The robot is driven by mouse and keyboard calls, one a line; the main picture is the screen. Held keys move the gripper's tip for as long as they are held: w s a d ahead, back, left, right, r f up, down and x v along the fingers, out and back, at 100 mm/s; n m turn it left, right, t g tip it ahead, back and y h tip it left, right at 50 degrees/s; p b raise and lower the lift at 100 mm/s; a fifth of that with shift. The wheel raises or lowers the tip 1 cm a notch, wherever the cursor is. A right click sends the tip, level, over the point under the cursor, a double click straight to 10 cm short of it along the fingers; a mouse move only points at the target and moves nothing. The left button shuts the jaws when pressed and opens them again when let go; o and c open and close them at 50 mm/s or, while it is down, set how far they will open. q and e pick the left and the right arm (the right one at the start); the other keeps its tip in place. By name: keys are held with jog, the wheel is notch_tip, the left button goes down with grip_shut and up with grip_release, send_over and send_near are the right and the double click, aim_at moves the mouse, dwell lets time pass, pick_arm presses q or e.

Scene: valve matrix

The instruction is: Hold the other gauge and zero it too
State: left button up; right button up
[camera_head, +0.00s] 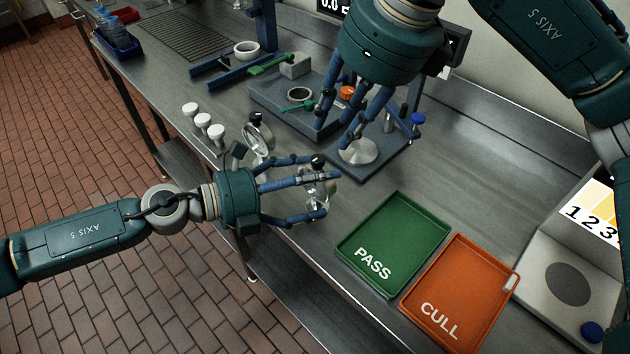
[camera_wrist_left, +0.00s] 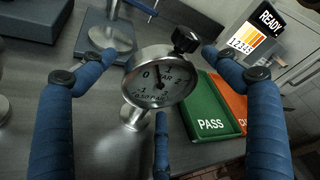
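A round gauge (camera_wrist_left: 160,78) with a white dial and a black knob on its upper right stands among my left gripper's blue fingers in the left wrist view. In the head view this gauge (camera_head: 318,188) is partly hidden by them. My left gripper (camera_head: 325,185) looks open around it, with gaps beside the gauge in the wrist view. A second gauge (camera_head: 258,138) stands to the upper left, near the bench's front edge. My right gripper (camera_head: 343,130) points down above a stand's silver disc (camera_head: 361,151). Its fingers look apart and empty.
A green PASS tray (camera_head: 427,215) and an orange CULL tray (camera_head: 490,262) lie to the right, empty. A display device (camera_head: 570,285) stands beyond; its screen reads READY in the wrist view. Several white-topped pieces (camera_head: 203,120) line the front edge. A grey fixture block (camera_head: 275,105) sits behind.

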aim_at(319, 158)
pick_arm(q)
jog(key=c, duration=1.4)
pick_arm(e)
jog(key=shift+o, duration=1)
pick_arm(q)
jog(key=shift+s, duration=0.1)
jog(key=shift+f, duration=0.1)
pick_arm(e)
jog(key=w+a+r+m+g+h, duration=0.2)
jog(key=a+r+m+h, duration=0.1)
jog(key=m, duration=1.5)
pick_arm(q)
jog(key=shift+f, duration=0.15)
pick_arm(e)
notch_tip(319, 158, down, 12)
jog(key=shift+w+r, duration=0.15)
grip_shut()
